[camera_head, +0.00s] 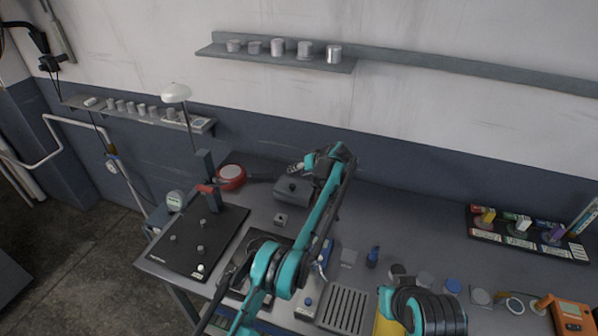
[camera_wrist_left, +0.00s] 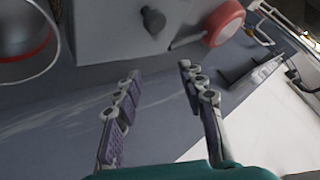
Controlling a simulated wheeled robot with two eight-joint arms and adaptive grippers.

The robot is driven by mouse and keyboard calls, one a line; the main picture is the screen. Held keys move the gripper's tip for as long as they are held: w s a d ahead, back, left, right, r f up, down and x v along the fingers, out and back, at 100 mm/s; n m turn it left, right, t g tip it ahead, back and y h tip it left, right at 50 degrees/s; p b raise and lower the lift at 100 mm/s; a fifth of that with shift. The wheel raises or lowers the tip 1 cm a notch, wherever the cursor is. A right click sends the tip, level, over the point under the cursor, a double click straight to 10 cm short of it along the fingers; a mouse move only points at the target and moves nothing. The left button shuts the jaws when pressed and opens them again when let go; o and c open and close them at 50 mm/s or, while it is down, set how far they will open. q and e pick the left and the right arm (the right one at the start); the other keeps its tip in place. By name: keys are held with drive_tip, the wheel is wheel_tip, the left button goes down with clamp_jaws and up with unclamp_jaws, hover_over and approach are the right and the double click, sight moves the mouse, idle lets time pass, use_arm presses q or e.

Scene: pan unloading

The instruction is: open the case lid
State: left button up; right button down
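A grey box-like case (camera_head: 290,192) stands at the back of the table, and its top looks shut. A small dark knob sits on it; the knob (camera_wrist_left: 153,21) and the grey case (camera_wrist_left: 100,38) also show at the top of the left wrist view. My left gripper (camera_head: 297,168) hangs above the back side of the case, partly blurred into its own arm. In the left wrist view the purple-padded fingers of my left gripper (camera_wrist_left: 158,92) are spread apart with nothing between them. They are apart from the knob. My right gripper is out of view.
A red round object (camera_head: 231,175) stands left of the case. A black board with several pegs (camera_head: 200,255) lies at front left. A slotted grey tray (camera_head: 343,308) lies in front.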

use_arm(q)
drive_tip(key=v, duration=1.2)
drive_tip(key=shift+s+a, duration=0.1)
